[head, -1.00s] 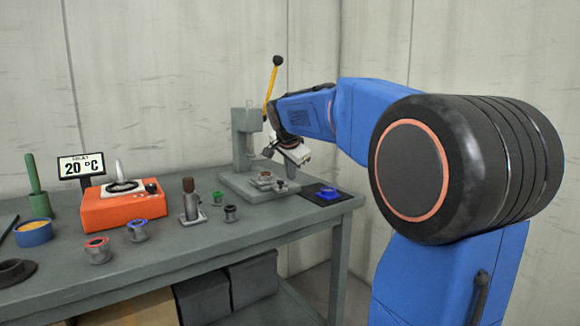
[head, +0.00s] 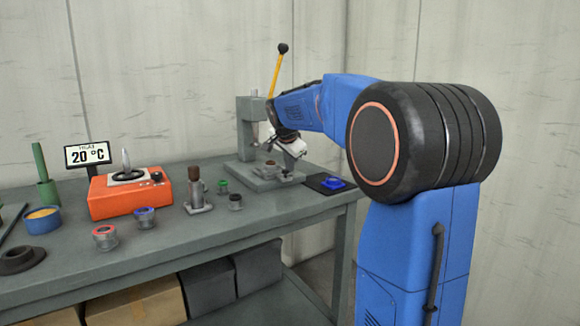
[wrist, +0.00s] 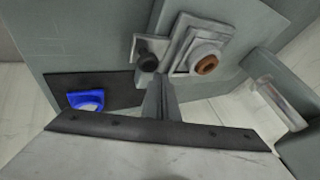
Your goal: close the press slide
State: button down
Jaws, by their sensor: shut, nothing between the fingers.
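The grey press (head: 247,128) stands at the right end of the bench, with a yellow lever (head: 276,75) tipped by a black knob. Its slide (head: 270,171) sits on the press base; in the wrist view the slide (wrist: 185,50) is a stepped light plate carrying a brown-rimmed round part (wrist: 206,65). A dark round knob (wrist: 148,61) is at the slide's end. My gripper (wrist: 157,88) is shut and empty, its fingertips close to this knob; contact cannot be told. In the head view, my gripper (head: 290,148) is beside the press, partly hidden by the arm.
A black mat (head: 324,184) with a blue part (head: 333,183) lies right of the press. An orange heater (head: 130,193), a brown-topped stand (head: 197,190) and several small cups stand to the left. A wall rises behind the bench.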

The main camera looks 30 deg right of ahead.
jog(key=w, duration=1.2)
jog(key=shift+w+a, duration=0.2)
jog(key=shift+w, duration=0.05)
jog(key=shift+w+r, duration=0.1)
